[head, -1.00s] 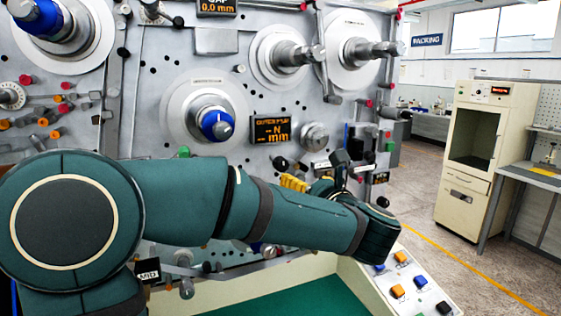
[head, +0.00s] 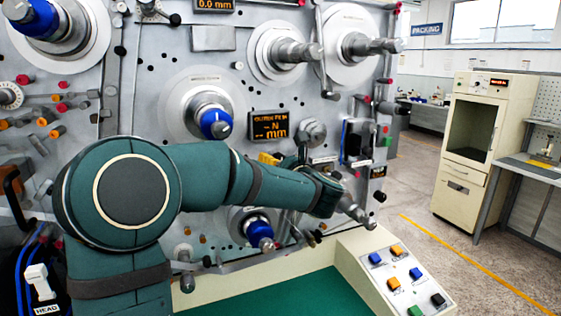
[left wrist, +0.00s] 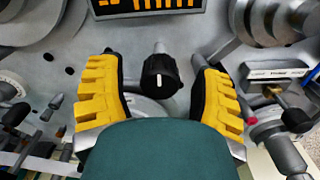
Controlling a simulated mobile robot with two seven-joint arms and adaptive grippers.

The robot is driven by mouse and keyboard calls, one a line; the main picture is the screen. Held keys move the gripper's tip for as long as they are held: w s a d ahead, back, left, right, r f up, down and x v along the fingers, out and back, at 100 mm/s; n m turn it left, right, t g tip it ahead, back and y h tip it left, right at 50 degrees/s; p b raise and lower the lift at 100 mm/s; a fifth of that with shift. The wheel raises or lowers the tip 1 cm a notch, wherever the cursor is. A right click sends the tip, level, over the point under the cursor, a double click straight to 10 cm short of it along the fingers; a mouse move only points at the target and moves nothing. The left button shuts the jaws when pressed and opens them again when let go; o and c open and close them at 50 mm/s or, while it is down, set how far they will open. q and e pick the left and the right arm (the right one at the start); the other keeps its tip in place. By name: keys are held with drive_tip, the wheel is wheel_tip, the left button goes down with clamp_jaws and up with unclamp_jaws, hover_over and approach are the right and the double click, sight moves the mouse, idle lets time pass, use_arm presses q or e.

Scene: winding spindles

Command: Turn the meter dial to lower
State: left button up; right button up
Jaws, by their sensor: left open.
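The dial shows in the left wrist view as a black knob (left wrist: 160,80) with a white pointer line, standing out from the grey machine panel. The pointer is close to vertical in that view. My left gripper (left wrist: 157,66) has its two yellow-padded fingers open, one on each side of the knob, with visible gaps between pads and knob. In the head view my left gripper (head: 268,158) is at the panel just below the orange-lettered display (head: 270,127), mostly hidden behind my forearm. I cannot make out the knob clearly there. My right gripper is out of view.
Spindles with blue ends (head: 215,124) and bare metal spindles (head: 297,53) stick out around the gripper. A sloped button console (head: 405,280) stands at the lower right. A cream cabinet (head: 466,150) is farther right, with open floor before it.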

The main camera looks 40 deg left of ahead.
use_arm(q)
clamp_jaws()
